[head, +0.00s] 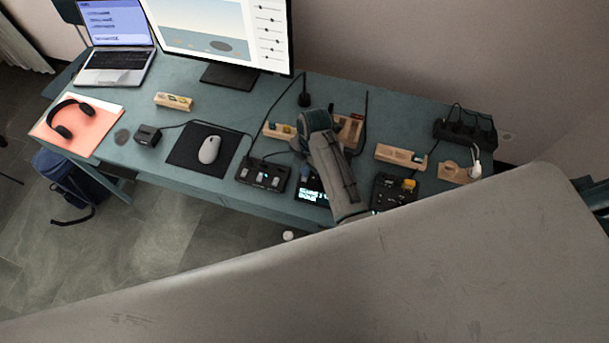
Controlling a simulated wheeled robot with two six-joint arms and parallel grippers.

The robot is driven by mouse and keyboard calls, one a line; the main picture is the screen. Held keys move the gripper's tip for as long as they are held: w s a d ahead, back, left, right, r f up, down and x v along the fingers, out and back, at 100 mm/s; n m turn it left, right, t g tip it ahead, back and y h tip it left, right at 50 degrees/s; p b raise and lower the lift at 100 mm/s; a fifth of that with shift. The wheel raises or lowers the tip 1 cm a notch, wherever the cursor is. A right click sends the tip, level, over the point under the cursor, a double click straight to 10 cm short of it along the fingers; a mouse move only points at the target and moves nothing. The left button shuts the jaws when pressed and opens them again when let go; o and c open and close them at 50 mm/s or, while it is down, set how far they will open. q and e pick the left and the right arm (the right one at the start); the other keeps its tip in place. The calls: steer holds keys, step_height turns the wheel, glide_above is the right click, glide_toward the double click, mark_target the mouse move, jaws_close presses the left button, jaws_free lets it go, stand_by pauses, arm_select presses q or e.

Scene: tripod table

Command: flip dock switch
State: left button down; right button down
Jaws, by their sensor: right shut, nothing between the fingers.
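A black box (263,175) with several small buttons or sockets on top stands near the table's front edge. A small dark device with a lit display (312,190) is to its right, partly covered by my right arm. Another dark box (395,190) with a yellow part is farther right, its front cut off by my arm. I cannot tell which of these is the dock, nor its switch position. My right gripper (299,146) is mostly hidden by its own wrist, above the table between the black box and the wooden blocks; it is shut and empty. My left gripper is out of view.
Wooden blocks (400,155) stand along the table (230,105). A black power strip (465,130) and cables lie at the back right. A monitor (225,30), laptop (115,45), mouse (209,149) and headphones (70,118) are to the left. My large arm link covers the lower right.

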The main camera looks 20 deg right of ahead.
steer(key=shift+f, duration=0.2)
steer(key=shift+r, duration=0.1)
steer(key=shift+r+p, duration=0.85)
steer(key=shift+r, duration=2.6)
